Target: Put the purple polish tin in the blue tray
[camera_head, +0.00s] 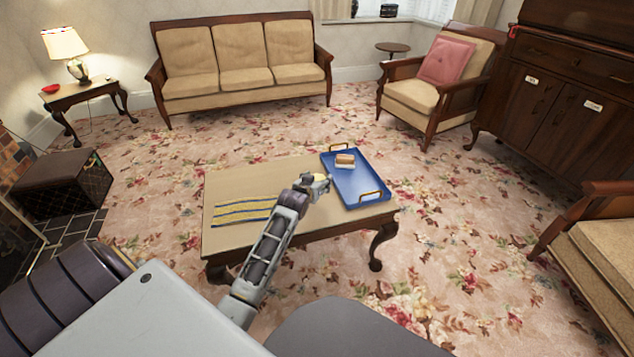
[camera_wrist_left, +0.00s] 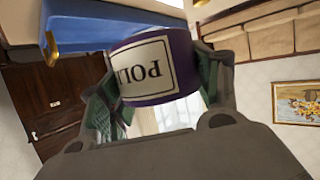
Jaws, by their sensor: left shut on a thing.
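The purple polish tin (camera_wrist_left: 185,50) has a white label reading "POLI". In the left wrist view it sits between the green-padded fingers of my left gripper (camera_wrist_left: 158,85), which is shut on it. In the head view my left gripper (camera_head: 321,183) is over the coffee table, just left of the blue tray; I cannot make out the tin there. The blue tray (camera_head: 361,184) lies on the table's right end, with brass handles at its far and near ends. It also shows in the left wrist view (camera_wrist_left: 100,32). My right gripper is not in view.
A tan-brown block (camera_head: 345,158) lies in the tray's far half; the near half is bare. A striped yellow and blue-grey cloth (camera_head: 242,211) lies on the wooden coffee table (camera_head: 232,184). A sofa (camera_head: 240,60) and armchair (camera_head: 420,92) stand farther back.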

